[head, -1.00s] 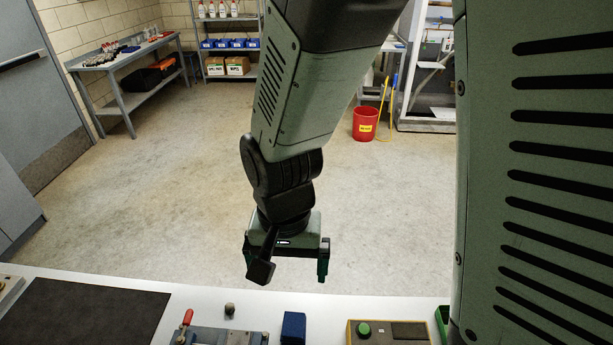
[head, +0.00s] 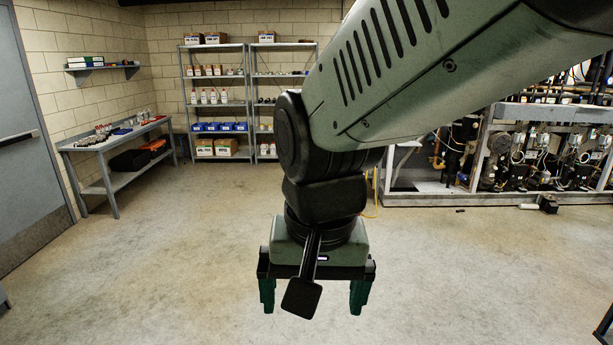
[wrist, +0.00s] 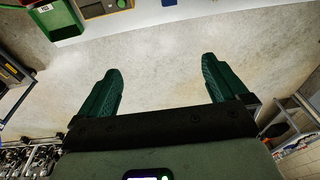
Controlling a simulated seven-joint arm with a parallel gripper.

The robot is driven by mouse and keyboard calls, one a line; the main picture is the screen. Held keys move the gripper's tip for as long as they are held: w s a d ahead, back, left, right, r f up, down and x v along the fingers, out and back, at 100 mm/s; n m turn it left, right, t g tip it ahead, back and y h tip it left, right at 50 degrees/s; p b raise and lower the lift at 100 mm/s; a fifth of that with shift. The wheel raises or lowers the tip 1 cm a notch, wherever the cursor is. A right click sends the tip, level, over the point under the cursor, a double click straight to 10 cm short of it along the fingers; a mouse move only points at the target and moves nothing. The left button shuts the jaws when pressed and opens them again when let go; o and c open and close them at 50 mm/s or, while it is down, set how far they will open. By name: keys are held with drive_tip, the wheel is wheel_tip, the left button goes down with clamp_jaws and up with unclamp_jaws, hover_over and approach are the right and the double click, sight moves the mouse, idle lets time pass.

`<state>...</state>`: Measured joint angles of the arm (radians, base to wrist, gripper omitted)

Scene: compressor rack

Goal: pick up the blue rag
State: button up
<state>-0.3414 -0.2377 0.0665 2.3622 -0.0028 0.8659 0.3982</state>
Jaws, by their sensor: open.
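A small dark blue flat patch (head: 122,131) lies on the far workbench (head: 92,146) at the left of the head view. It may be the blue rag, but it is too small to be sure. My gripper (head: 313,298) hangs over open floor, fingers down, well apart from that bench. In the wrist view my gripper (wrist: 160,68) is open, with nothing between its green fingers. A blue item (wrist: 168,2) shows at the top edge of the wrist view, on a white tabletop, mostly cut off.
Small items lie along the far bench, with black and orange cases on its lower shelf. Shelving (head: 217,95) with blue bins and boxes stands at the back wall. The compressor rack (head: 540,150) stands at the right. The floor (head: 170,260) between is mostly clear.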

drive_tip(key=s+d+r+t, duration=0.3)
drive_tip(key=s+d+r, duration=0.2)
drive_tip(key=d, duration=0.5)
wheel_tip(320, 180, up, 2)
drive_tip(key=shift+s+d+t+h, duration=0.15)
drive_tip(key=shift+d+t+h, duration=0.15)
drive_tip(key=shift+t, duration=0.1)
